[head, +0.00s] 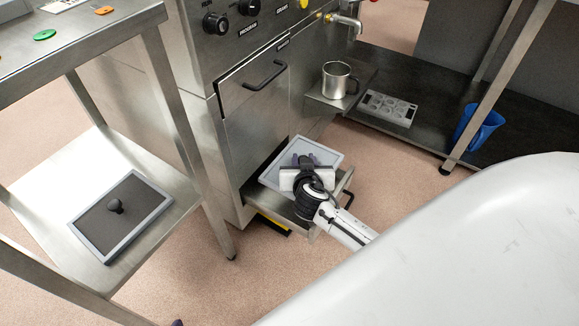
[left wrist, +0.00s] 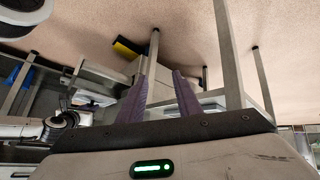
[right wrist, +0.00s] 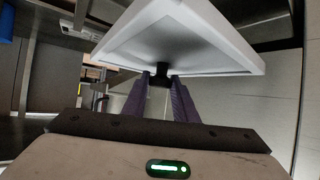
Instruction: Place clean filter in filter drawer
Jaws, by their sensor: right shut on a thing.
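The clean filter (head: 325,153), a pale panel with a light grey rim, is over the open filter drawer (head: 268,203) low on the machine. My right gripper (head: 303,160) is shut on its black knob (right wrist: 160,72); the panel (right wrist: 190,38) shows beyond the fingers in the right wrist view. I cannot tell whether the filter touches the drawer, whose inside is mostly hidden. A dark filter (head: 118,214) with a black knob lies on the lower shelf of the left table. My left gripper (left wrist: 162,80) is open and empty.
The left table's legs (head: 183,120) stand near the drawer. A metal cup (head: 337,80) sits on a small ledge above. A grey mould tray (head: 387,107) and blue bin (head: 478,128) are on the right shelf. A yellow-black object (head: 270,225) is under the drawer.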

